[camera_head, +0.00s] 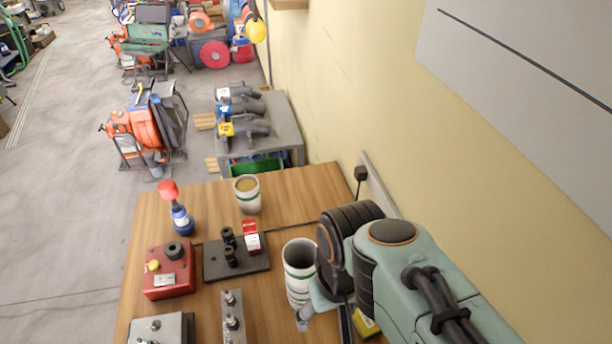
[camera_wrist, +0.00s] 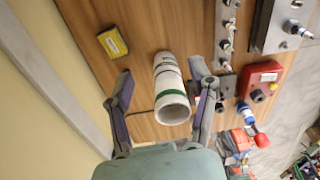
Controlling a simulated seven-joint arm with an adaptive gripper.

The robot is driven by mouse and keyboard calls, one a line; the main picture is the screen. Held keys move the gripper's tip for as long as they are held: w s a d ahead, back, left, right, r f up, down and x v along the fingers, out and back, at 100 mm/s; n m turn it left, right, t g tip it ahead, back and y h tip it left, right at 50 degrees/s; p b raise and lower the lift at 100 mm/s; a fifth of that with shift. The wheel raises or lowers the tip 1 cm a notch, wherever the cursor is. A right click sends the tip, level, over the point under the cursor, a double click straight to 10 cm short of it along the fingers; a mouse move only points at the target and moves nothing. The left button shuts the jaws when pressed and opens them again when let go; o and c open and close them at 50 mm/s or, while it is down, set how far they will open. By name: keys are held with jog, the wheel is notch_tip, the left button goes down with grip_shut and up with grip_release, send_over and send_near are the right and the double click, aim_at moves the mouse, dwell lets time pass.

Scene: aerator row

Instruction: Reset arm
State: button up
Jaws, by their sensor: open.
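My gripper (camera_wrist: 162,72) is open and empty. In the wrist view its two fingers are spread on either side of a white cup with green bands (camera_wrist: 168,78), with visible gaps to both fingers. The cup's open mouth faces the camera. The same cup stands on the wooden table in the head view (camera_head: 298,268), just left of my arm. In the head view only a small part of my gripper (camera_head: 305,318) shows near the cup, and the arm hides the rest.
A second cup with brown contents (camera_head: 247,196) stands farther back on the table (camera_head: 305,190). A red box (camera_head: 168,272), a dark fixture plate (camera_head: 237,260), a blue bottle with a red top (camera_head: 180,215) and a yellow box (camera_wrist: 112,42) are nearby. A wall (camera_head: 345,110) bounds the right.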

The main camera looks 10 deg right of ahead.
jog(key=shift+g, duration=0.4)
jog(key=s, duration=0.4)
jog(key=shift+s+d+f, duration=0.2)
jog(key=shift+s+f, duration=0.1)
jog(key=shift+s, duration=0.1)
dwell(0.4)
